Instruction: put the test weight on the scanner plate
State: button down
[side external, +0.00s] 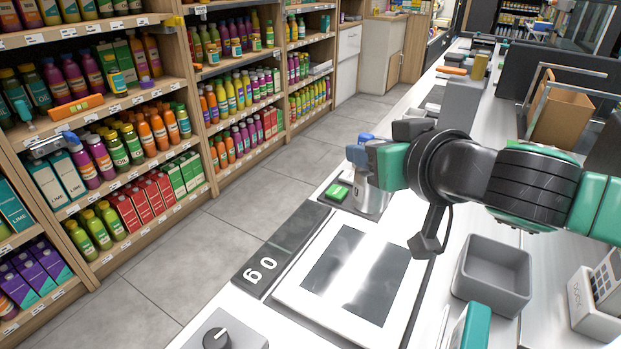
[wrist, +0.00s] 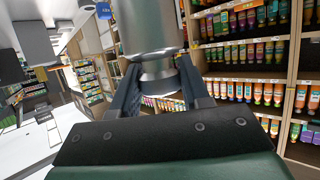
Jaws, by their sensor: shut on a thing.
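The test weight, a silver metal cylinder with a narrow neck, fills the upper middle of the wrist view (wrist: 148,30). My gripper (wrist: 157,75) is shut on its neck, one dark finger on each side. In the side view a grey metallic body, which looks like the weight (side external: 371,198), shows below the teal end of my arm, beyond the far edge of the scanner plate. My fingers are mostly hidden there. The scanner plate (side external: 316,228) is a pale frame with dark glass, bare, in the counter. I cannot tell whether the weight touches the counter.
A display (side external: 262,264) reading 0 g lies left of the plate. A green button box (side external: 337,192) stands close to the weight. A grey open bin (side external: 493,273) and a card terminal (side external: 597,305) stand to the right. Stocked shelves (side external: 150,100) line the aisle.

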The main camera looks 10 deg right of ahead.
notch_tip(320, 180, down, 12)
jog(key=shift+f, duration=0.15)
dwell(0.6)
jog(key=shift+c, duration=2.1)
grip_release()
jog(key=shift+s, duration=0.15)
jog(key=v, duration=1.2)
jog(key=w+d+g, duration=0.2)
jog(key=d+g, duration=0.1)
jog(key=d, duration=0.5)
jog(key=w+d+g+h, duration=0.1)
jog(key=w+d+g, duration=0.1)
jog(key=d, duration=0.7)
jog(key=shift+w+d+f+m+g, duration=0.25)
jog(key=shift+m+g, duration=0.15)
jog(key=shift+g, duration=0.3)
